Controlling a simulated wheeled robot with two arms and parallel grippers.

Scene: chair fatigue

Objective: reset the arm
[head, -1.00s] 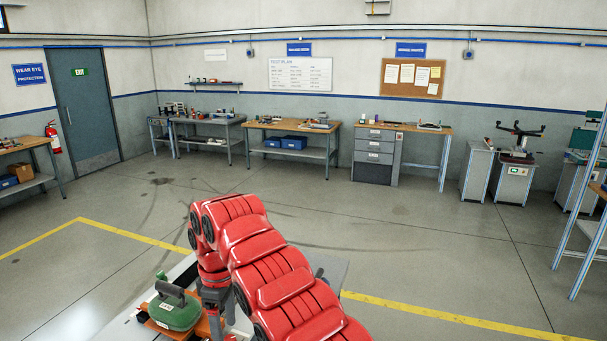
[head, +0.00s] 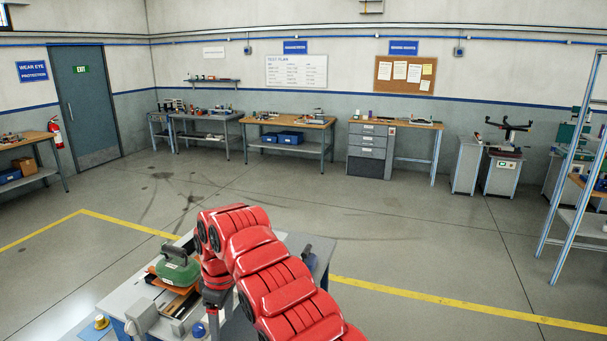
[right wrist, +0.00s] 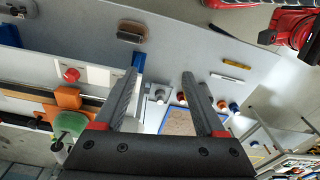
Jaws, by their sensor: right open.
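My red right arm (head: 270,270) rises from the bottom of the head view and bends over a grey workbench, hiding part of it. My right gripper (right wrist: 158,85) shows in the right wrist view with its two dark fingers spread apart and nothing between them. It points at the bench top (right wrist: 185,50), apart from the things on it. In the head view its fingers cannot be made out. My left gripper is in neither view.
On the bench are a green-topped device (head: 175,265), a brown block (right wrist: 132,32), a red button (right wrist: 71,75) and several small knobs. Open floor (head: 400,235) with a yellow line lies beyond. A blue-framed rack (head: 570,190) stands at right.

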